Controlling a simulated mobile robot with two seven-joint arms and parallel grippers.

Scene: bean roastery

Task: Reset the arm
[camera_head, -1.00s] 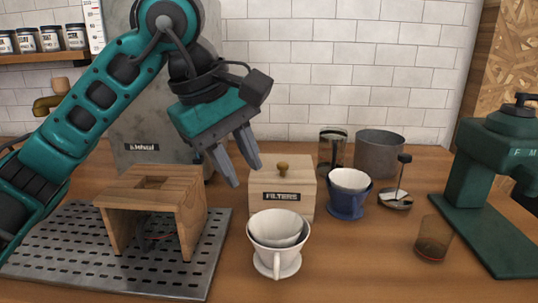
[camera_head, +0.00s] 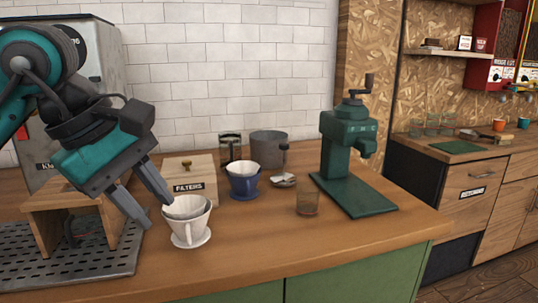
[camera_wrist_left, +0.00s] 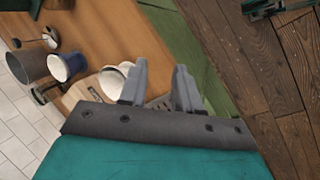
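My left gripper (camera_head: 158,212) is open, its two grey fingers apart with nothing between them. The left wrist view also shows the open fingers (camera_wrist_left: 160,82) beside the white dripper (camera_wrist_left: 110,84). My left arm comes in from the left over the wooden stand (camera_head: 45,222). My right gripper cannot be made out in either view.
A perforated metal tray (camera_head: 75,268) lies at left. The counter's front right is clear.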

